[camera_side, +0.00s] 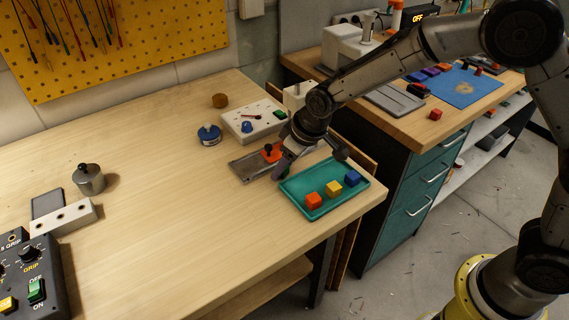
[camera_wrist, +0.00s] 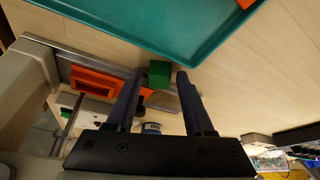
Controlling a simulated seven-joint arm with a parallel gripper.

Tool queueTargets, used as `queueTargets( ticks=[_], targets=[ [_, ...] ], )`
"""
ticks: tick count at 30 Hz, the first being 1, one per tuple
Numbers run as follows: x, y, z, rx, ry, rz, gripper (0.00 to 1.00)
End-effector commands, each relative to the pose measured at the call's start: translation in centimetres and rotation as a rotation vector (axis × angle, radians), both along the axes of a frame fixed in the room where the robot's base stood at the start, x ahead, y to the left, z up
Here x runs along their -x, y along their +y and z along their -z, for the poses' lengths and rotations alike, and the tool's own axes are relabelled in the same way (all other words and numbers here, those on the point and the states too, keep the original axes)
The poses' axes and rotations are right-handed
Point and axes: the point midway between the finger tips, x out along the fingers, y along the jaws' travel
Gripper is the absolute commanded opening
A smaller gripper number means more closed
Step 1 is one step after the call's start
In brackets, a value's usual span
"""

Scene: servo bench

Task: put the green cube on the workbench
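The green cube (camera_wrist: 159,74) shows in the wrist view between the tips of my two fingers, beside the edge of the teal tray (camera_wrist: 130,18). A thin gap shows on each side of it. In the side view, a small part of the green cube (camera_side: 286,172) shows behind my finger, by the tray's left corner. My gripper (camera_side: 284,166) points down there, and its fingers (camera_wrist: 161,71) are apart in the wrist view. I cannot tell whether the cube touches the bench surface. The pale wooden workbench (camera_side: 170,205) spreads out to the left.
The teal tray holds an orange cube (camera_side: 313,201), a yellow cube (camera_side: 333,188) and a blue cube (camera_side: 352,177). A grey metal fixture with an orange part (camera_side: 270,154) stands close behind my gripper. A blue round tin (camera_side: 209,136) lies farther left. The bench's middle and front are clear.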

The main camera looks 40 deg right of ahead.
Motion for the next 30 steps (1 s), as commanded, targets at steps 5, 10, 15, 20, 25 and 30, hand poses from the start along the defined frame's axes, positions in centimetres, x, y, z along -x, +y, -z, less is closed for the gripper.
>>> queueTargets(
  ticks=[5, 10, 15, 20, 25, 30],
  targets=[
    [0.0, -0.1, 0.1, 0.001, 0.001, 0.001, 0.59],
    [0.1, -0.2, -0.7, 0.001, -0.001, 0.002, 0.59],
    [1.1, -0.6, -3.4, -0.001, -0.004, 0.003, 0.59],
    [2.3, -1.1, -6.5, -0.001, -0.003, 0.001, 0.59],
    [3.4, -1.5, -9.3, 0.001, -0.002, 0.002, 0.59],
    [4.1, -1.8, -10.9, 0.0, 0.0, 0.001, 0.59]
  ],
)
